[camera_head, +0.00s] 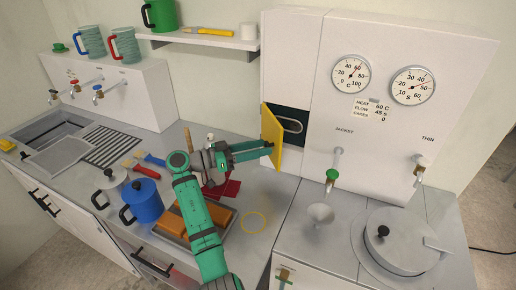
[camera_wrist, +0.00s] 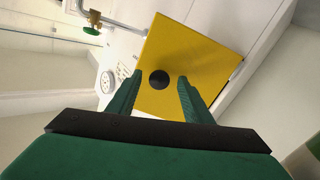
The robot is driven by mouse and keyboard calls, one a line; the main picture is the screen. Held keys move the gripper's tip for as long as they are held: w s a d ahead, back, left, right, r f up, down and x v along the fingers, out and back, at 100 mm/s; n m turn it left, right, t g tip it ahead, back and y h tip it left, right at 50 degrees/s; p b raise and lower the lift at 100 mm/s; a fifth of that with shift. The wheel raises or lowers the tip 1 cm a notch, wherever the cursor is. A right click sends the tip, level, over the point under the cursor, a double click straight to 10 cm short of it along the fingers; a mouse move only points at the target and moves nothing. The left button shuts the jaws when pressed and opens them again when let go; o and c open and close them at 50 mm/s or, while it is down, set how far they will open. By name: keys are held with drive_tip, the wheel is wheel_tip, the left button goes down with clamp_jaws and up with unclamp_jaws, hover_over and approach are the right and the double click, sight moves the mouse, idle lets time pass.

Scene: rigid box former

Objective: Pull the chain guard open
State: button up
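The chain guard (camera_head: 268,138) is a flat yellow panel on the left part of the white machine. It stands swung out from a dark opening (camera_head: 291,123), in which a grey rounded loop shows. In the wrist view the yellow panel (camera_wrist: 197,50) fills the middle and carries a round black knob (camera_wrist: 160,79). My gripper (camera_head: 268,149) reaches to the panel's outer face from the left. In the wrist view my gripper (camera_wrist: 160,76) is open, with one finger on each side of the knob and a visible gap to it on both sides.
Below my arm lie a tray with orange blocks (camera_head: 204,222), a dark red object (camera_head: 230,188) and a yellow ring (camera_head: 254,222). A blue pot (camera_head: 143,200) stands left. Taps (camera_head: 332,178) and a lidded round vessel (camera_head: 395,245) are on the right. A shelf (camera_head: 205,40) hangs above.

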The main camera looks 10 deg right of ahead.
drive_tip(key=s+a, duration=0.1)
drive_tip(key=a, duration=0.9)
drive_tip(key=shift+a, duration=0.35)
drive_tip(key=shift+s, duration=0.1)
